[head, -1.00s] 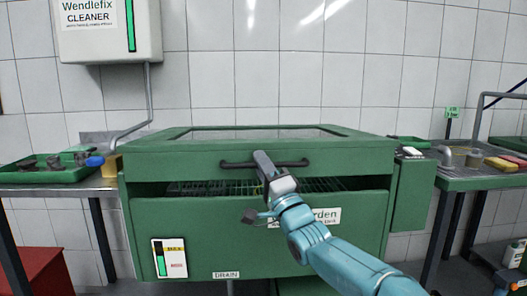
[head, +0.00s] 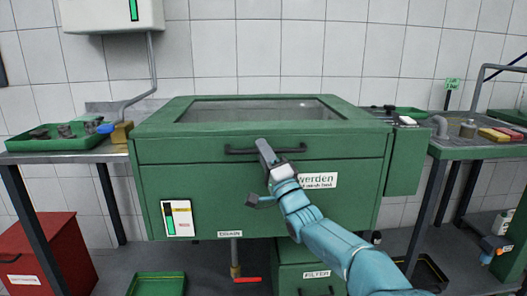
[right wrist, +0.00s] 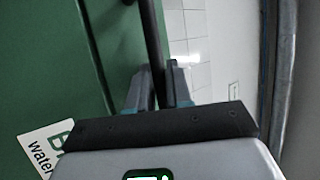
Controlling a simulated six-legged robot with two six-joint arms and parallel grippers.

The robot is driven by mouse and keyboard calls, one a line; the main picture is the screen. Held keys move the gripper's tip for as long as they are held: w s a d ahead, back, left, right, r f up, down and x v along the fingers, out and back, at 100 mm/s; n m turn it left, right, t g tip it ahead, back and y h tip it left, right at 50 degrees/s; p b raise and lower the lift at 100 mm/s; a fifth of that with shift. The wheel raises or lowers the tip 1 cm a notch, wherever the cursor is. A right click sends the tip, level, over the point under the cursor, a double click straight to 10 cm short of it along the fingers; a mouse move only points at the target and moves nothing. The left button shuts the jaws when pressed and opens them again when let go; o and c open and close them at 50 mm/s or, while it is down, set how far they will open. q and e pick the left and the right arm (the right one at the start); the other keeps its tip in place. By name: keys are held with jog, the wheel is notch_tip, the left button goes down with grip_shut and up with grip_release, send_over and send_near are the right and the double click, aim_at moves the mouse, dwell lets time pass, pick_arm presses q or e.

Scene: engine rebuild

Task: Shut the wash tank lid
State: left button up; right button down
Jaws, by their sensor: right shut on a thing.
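The green wash tank (head: 255,195) stands in the middle of the head view. Its lid (head: 160,122), a green frame with a window, lies down on the tank, with only a thin dark seam and no visible gap below it. My right gripper (head: 264,148) is shut on the dark bar handle (head: 305,150) at the lid's front. In the right wrist view the handle (right wrist: 152,40) runs between the two fingers (right wrist: 158,88). My left gripper is not in view.
A bench with a green tray (head: 60,138) stands left, and another bench (head: 470,150) with pads stands right. A red cabinet (head: 45,250) is at lower left. A drain pipe with a red valve handle (head: 247,280) hangs below the tank.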

jog(key=shift+w+a+f, duration=0.1)
jog(key=shift+w+f, duration=0.05)
jog(key=shift+f, duration=0.6)
jog(key=c, duration=1.4)
grip_release()
jog(key=r+v, duration=0.1)
jog(key=v, duration=1.5)
jog(key=shift+s, duration=0.35)
